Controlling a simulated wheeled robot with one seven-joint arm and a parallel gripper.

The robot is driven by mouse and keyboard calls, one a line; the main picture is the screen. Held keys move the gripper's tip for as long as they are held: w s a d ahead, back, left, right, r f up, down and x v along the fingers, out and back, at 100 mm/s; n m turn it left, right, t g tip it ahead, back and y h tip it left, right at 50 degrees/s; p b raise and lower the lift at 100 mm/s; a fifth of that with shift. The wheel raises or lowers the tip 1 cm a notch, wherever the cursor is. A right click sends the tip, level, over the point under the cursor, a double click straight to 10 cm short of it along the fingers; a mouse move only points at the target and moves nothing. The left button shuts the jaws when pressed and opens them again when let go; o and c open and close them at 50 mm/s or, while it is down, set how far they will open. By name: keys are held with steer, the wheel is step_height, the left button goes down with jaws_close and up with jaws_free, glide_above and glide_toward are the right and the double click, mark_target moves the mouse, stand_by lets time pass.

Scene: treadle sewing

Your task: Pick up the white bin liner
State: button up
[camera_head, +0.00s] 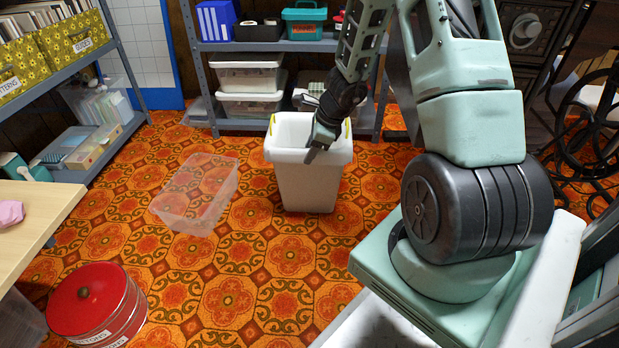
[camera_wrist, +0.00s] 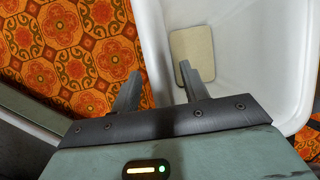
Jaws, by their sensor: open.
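The white bin liner (camera_head: 305,185) looks like a tall, open-topped white tub with yellow marks at both sides of its rim. It stands upright on the patterned floor in the head view. My gripper (camera_head: 315,152) is over its near rim, pointing down. In the wrist view my gripper (camera_wrist: 158,72) is open. The liner's white wall (camera_wrist: 153,40) runs between the two fingers, the left finger over the carpet side and the right finger over the inside. A beige patch (camera_wrist: 193,53) shows at the bottom inside. Whether a finger touches the wall cannot be told.
A clear plastic box (camera_head: 197,195) sits on the floor to the left. A red round tin (camera_head: 97,303) is at the lower left, near a wooden table (camera_head: 40,215). A grey shelf (camera_head: 285,46) with boxes stands behind. Open carpet lies in front of the liner.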

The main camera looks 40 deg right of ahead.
steer(key=shift+f+b, duration=0.25)
steer(key=shift+b, duration=0.05)
stand_by(0.5)
jaws_close()
